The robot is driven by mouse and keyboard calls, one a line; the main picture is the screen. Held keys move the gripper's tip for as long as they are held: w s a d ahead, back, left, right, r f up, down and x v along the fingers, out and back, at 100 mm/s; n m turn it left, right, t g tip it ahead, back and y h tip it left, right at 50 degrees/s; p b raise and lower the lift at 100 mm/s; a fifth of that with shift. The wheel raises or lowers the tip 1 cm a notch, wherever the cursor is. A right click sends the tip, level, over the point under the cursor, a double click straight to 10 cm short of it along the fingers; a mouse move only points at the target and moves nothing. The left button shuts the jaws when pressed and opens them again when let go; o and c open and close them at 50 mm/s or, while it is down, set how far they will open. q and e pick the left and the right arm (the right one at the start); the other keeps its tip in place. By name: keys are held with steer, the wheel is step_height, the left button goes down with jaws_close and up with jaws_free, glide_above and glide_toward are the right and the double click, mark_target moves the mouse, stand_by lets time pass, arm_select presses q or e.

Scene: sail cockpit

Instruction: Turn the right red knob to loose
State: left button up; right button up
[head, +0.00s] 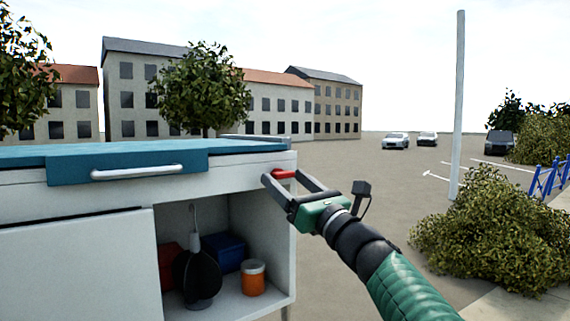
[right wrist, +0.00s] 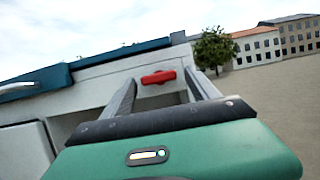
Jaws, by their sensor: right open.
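The red knob (head: 284,174) sits on the white front panel near the right end of the cabinet, just under the blue top. It also shows in the right wrist view (right wrist: 158,77) as a horizontal red bar between my fingers. My right gripper (head: 287,181) is open, with one finger on each side of the knob. In the right wrist view my right gripper (right wrist: 160,80) points straight at the knob, and no contact can be made out. Part of the knob is hidden by a finger in the head view. My left gripper is not in view.
The white cabinet (head: 80,262) has a blue lid (head: 130,158) with a pale handle (head: 137,172). An open compartment below holds an orange jar (head: 252,278), a dark blue box (head: 226,251) and a black rounded item (head: 197,272). Open pavement lies to the right.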

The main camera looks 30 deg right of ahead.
steer(key=shift+w+r, duration=0.2)
steer(key=shift+r, duration=0.1)
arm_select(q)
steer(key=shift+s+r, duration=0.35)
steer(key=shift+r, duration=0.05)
arm_select(e)
steer(key=shift+s, duration=0.15)
steer(key=shift+w+f, duration=0.1)
steer(key=shift+w, duration=0.15)
steer(key=c, duration=1.4)
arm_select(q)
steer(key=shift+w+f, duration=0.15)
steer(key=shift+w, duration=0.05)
arm_select(e)
steer(key=shift+o, duration=0.2)
